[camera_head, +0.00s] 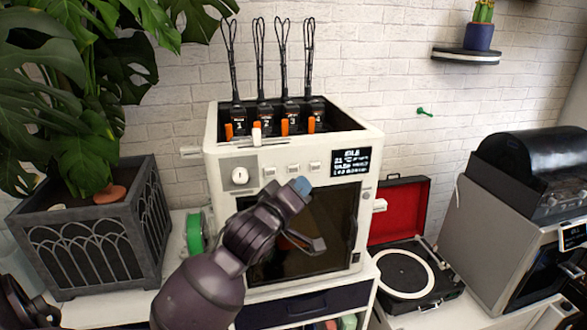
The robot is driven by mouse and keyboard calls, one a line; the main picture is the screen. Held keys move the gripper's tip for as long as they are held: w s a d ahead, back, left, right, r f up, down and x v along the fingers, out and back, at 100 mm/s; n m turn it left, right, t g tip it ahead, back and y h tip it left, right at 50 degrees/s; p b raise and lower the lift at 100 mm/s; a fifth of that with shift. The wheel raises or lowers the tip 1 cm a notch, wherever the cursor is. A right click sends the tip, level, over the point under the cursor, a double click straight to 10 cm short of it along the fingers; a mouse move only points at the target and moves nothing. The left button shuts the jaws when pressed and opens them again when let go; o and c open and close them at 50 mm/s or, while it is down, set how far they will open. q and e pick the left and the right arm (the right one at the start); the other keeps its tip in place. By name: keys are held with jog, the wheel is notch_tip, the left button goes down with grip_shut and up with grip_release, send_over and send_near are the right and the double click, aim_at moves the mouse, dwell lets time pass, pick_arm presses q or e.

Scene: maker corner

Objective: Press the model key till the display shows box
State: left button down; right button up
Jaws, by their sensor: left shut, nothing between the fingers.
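A white printer (222,160) stands on a white stand against the brick wall. On its front are a round white knob (239,176), a row of small pale keys (294,168) and a dark display (351,162) at the right. The display's large top line appears to read "IDLE"; the smaller lines are too small to read surely. No key label is readable. My left gripper (302,187) is shut and empty, its blue-grey tip just below the keys in the picture. I cannot tell whether it touches the front. My right gripper is not in view.
A leafy plant in a dark grey planter (88,240) stands at the left. A green spool (195,232) is beside the printer. At the right are an open red-lined record player (402,272) and a grey machine with a dark lid (530,170).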

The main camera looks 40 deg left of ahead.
pick_arm(q)
jog(key=shift+s+d+p, duration=0.3)
jog(key=shift+s+d, duration=0.65)
jog(key=shift+d, duration=0.15)
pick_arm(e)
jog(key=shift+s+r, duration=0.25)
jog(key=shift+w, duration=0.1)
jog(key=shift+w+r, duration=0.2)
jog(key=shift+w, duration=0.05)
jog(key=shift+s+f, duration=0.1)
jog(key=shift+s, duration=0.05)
